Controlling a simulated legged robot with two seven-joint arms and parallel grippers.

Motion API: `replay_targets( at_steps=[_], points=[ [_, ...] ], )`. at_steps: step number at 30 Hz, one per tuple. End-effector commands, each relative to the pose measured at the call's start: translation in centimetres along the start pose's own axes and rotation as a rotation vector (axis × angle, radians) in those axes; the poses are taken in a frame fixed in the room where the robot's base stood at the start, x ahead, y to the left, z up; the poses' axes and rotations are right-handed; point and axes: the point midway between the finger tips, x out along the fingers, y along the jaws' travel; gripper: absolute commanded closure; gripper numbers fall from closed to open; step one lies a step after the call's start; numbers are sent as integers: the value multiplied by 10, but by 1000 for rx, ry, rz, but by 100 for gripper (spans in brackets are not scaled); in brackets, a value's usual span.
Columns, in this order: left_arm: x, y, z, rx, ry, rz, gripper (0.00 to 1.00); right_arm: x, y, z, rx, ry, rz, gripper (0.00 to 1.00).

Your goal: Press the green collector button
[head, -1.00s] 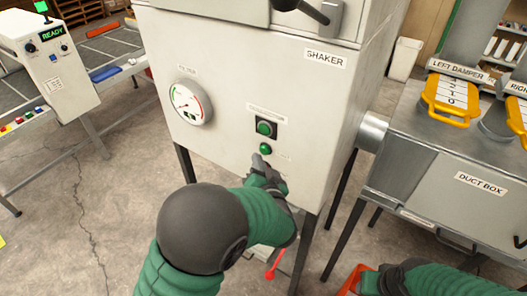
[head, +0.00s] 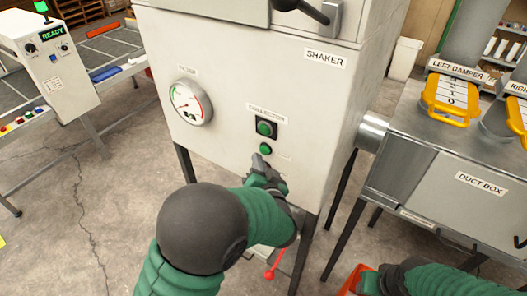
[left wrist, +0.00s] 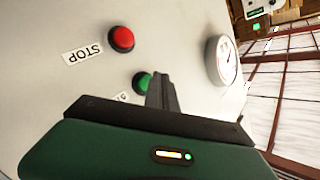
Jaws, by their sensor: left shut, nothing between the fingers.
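A smaller round green button (head: 265,149) sits just below the plate. My left gripper (head: 258,162) is shut and empty, its tip just below the smaller button in the head view. In the left wrist view, the fingers (left wrist: 161,92) partly overlap a green button (left wrist: 142,82); contact cannot be told. A red button (left wrist: 121,38) labelled STOP is beside it.
A round gauge (head: 191,102) is left of the panel. The duct box (head: 455,180) with yellow damper handles (head: 450,97) stands at the right. A red-tipped lever (head: 270,274) hangs below the cabinet. A control console (head: 55,80) reading READY stands at the left.

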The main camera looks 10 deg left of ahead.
Motion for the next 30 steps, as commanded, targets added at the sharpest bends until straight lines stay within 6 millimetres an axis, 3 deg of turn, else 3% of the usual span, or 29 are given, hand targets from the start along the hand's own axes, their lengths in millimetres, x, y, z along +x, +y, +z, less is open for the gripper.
replay_targets(
  at_steps=[30],
  points=[
    [6, 3, -6, 0, 0, 0, 100, -7, 0, -2, 0, 0, 0, 58]
  ],
)
